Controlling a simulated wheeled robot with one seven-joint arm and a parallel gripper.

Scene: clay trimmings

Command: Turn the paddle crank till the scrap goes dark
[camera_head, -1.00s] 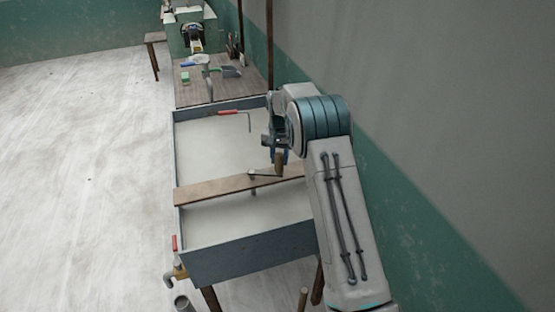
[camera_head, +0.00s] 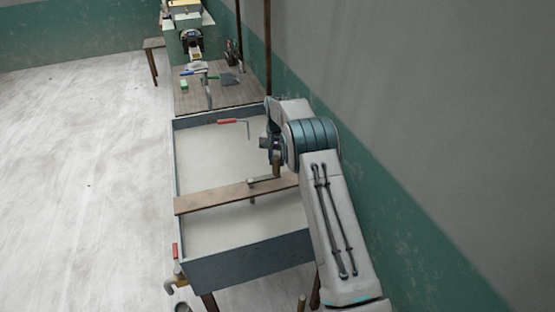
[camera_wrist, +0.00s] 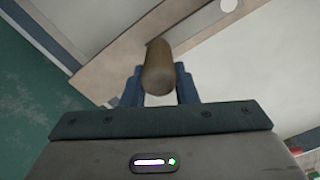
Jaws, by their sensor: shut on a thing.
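The paddle crank (camera_head: 264,180) is mounted on a wooden board (camera_head: 215,199) laid across a grey-walled trough (camera_head: 247,262). Its upright wooden handle (camera_head: 276,165) stands at the right end of the crank arm. My gripper (camera_head: 275,154) is shut on this handle from above. In the wrist view, the round handle (camera_wrist: 159,70) sits between the blue fingers of my gripper (camera_wrist: 160,88). A short shaft shows below the board. Pale, light grey scrap (camera_head: 205,155) fills the trough on both sides of the board.
A red-handled bent tool (camera_head: 232,121) lies at the trough's far edge. Behind it a wooden table (camera_head: 205,98) holds a green block (camera_head: 184,85), a scoop and a machine. The wall is close on the right; open floor lies left.

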